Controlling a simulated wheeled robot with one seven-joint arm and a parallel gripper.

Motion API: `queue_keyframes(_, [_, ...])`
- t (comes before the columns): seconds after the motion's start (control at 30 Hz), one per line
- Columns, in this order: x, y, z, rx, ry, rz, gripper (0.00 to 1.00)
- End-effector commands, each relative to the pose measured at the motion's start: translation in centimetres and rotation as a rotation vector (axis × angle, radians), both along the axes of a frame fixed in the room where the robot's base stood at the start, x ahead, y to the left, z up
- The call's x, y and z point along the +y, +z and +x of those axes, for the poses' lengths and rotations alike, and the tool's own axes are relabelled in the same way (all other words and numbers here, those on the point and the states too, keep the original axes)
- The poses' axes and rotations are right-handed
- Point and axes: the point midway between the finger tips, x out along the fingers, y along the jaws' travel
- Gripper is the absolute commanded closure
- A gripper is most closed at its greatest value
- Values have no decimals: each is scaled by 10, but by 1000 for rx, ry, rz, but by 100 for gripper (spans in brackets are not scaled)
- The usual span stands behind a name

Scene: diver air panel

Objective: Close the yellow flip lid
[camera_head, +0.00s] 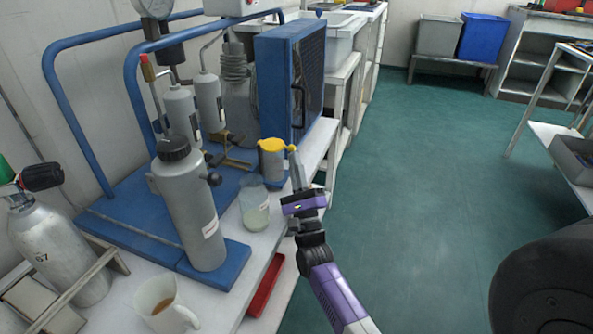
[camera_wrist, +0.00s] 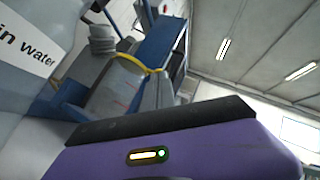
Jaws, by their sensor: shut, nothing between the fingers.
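The yellow flip lid (camera_head: 271,146) covers the top of a small grey cup (camera_head: 272,167) at the bench's right edge. It looks about level; I cannot tell whether it is fully seated. A small yellow tab shows at its right side. In the wrist view a yellow band (camera_wrist: 146,68) shows from below, beyond my gripper. My gripper (camera_head: 294,158) is shut and empty, pointing up just right of the cup, with its tips close to the yellow tab. I cannot tell whether they touch.
A clear jar (camera_head: 255,207) with pale liquid stands in front of the cup. A grey cylinder (camera_head: 192,210) stands on the blue base to the left, and a blue radiator-like box (camera_head: 288,80) behind. A measuring jug (camera_head: 163,303) is nearer. Open green floor lies right.

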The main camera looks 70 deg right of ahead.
Motion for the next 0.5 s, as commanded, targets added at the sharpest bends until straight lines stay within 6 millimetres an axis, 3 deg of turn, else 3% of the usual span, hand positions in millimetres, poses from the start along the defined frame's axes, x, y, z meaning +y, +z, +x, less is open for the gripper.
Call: queue_keyframes(0.5, [1,7,-1,38,0,-3,100])
